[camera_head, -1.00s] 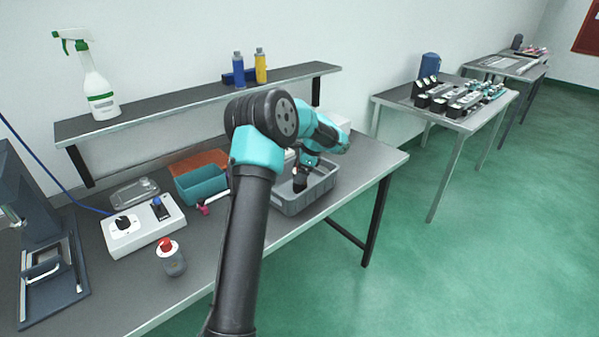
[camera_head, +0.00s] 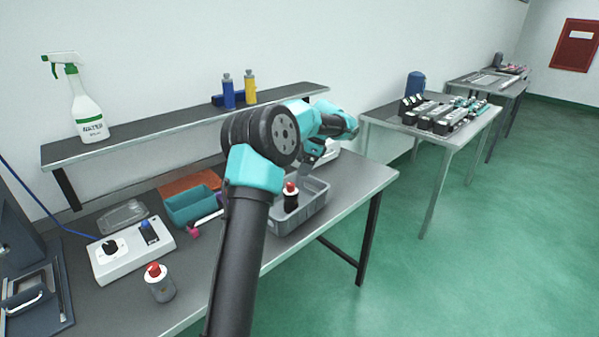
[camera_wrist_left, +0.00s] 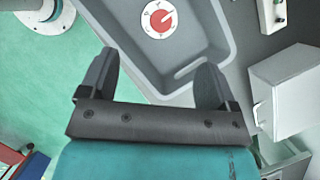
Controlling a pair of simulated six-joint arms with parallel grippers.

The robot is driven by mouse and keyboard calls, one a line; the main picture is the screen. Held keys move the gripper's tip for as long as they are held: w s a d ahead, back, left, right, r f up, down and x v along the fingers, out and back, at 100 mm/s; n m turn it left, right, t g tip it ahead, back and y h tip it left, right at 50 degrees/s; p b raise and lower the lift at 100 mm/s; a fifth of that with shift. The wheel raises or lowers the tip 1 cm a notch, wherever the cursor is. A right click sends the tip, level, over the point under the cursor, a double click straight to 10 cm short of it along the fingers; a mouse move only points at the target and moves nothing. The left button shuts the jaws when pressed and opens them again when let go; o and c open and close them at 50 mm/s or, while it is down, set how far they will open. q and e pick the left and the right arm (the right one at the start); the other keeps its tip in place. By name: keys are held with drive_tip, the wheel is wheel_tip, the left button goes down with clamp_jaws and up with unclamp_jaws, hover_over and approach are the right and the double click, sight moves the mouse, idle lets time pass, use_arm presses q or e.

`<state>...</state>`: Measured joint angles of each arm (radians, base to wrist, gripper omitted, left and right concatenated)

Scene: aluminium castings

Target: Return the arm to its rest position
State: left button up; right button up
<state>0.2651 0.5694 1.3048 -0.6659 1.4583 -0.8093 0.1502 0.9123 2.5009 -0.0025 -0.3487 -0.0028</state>
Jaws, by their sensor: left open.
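My left arm reaches over the workbench in the head view, and its gripper (camera_head: 308,158) is above the grey bin (camera_head: 318,207). In the left wrist view the two dark fingers of the left gripper (camera_wrist_left: 152,85) are spread apart with nothing between them. A bottle with a red cap (camera_head: 291,196) stands in the grey bin, below the gripper and apart from it. The wrist view shows its round red and white top (camera_wrist_left: 159,17) inside the bin (camera_wrist_left: 218,32), beyond the fingertips. My right gripper is not in view.
A second red-capped bottle (camera_head: 159,283) stands near the bench's front edge. A white switch box (camera_head: 131,252), a teal bin (camera_head: 192,206) and a wall shelf (camera_head: 180,120) with a spray bottle (camera_head: 88,110) are nearby. A table with castings (camera_head: 440,115) stands at right.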

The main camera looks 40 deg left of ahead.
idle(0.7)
